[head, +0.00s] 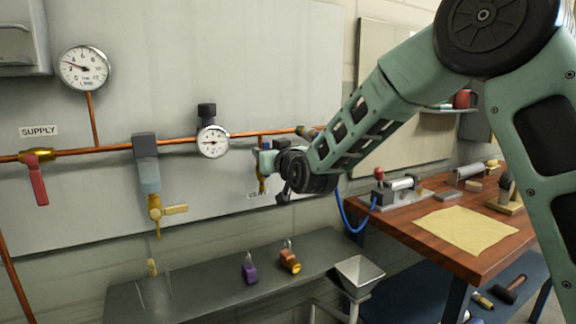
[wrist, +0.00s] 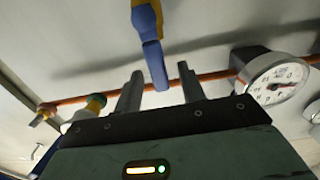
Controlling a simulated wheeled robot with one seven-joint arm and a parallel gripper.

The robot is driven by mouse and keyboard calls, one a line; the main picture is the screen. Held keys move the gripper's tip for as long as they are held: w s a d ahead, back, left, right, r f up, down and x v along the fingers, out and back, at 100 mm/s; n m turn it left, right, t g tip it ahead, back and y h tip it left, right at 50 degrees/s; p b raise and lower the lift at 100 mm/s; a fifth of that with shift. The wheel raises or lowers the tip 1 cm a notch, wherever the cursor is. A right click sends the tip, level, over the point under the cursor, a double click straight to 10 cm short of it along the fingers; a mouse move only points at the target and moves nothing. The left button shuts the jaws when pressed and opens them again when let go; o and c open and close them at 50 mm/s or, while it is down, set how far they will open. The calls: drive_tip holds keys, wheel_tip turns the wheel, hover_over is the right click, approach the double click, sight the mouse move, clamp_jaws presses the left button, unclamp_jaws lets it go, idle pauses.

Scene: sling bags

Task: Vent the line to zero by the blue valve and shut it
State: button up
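The blue valve handle (wrist: 152,62) hangs at the top middle of the wrist view, on a yellow body (wrist: 146,4). Its lower end is between my gripper's (wrist: 160,72) two grey fingers, with a gap on each side. My gripper is open and holds nothing. In the head view my gripper (head: 268,160) is at the pipe, right of the small gauge (head: 213,142); my wrist hides the blue handle there, and only a little yellow shows below. The gauge also shows in the wrist view (wrist: 277,82), too small to read surely.
The copper pipe (head: 178,142) runs along the grey panel. It bears a red-handled supply valve (head: 38,180) at left and a yellow valve (head: 160,212). Purple (head: 249,270) and orange (head: 290,262) padlocks lie on the bench below. A wooden table (head: 450,262) stands at right.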

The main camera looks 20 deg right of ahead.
drive_tip(key=s+d+b, duration=0.1)
drive_tip(key=s+d, duration=0.1)
drive_tip(key=s, duration=1.1)
drive_tip(key=shift+s+d+b, duration=0.35)
drive_tip(key=shift+b, duration=0.05)
drive_tip(key=shift+a, duration=0.1)
drive_tip(key=s+a+f+n+g+p, duration=0.1)
drive_tip(key=s+a+f+g+p, duration=0.1)
drive_tip(key=s+a+f+g, duration=0.3)
drive_tip(key=s+a+f+n+g+y+p, duration=0.1)
drive_tip(key=s+g+p, duration=0.1)
drive_tip(key=s, duration=0.4)
drive_tip(key=s+a+f+n+g+p, duration=0.1)
drive_tip(key=s+a+f+g+p, duration=0.1)
drive_tip(key=s+a+f+g, duration=0.3)
drive_tip(key=s+d+n+g+h+p, duration=0.1)
drive_tip(key=s+d+g+h, duration=0.1)
drive_tip(key=s, duration=0.7)
drive_tip(key=s+d+n+g+h+p, duration=0.1)
drive_tip(key=s+d+g+p, duration=0.1)
drive_tip(key=s, duration=0.7)
drive_tip(key=shift+d+r+g+h, duration=0.45)
drive_tip(key=shift+d+g, duration=0.35)
drive_tip(key=shift+d, duration=0.3)
drive_tip(key=shift+w, duration=0.1)
idle(0.9)
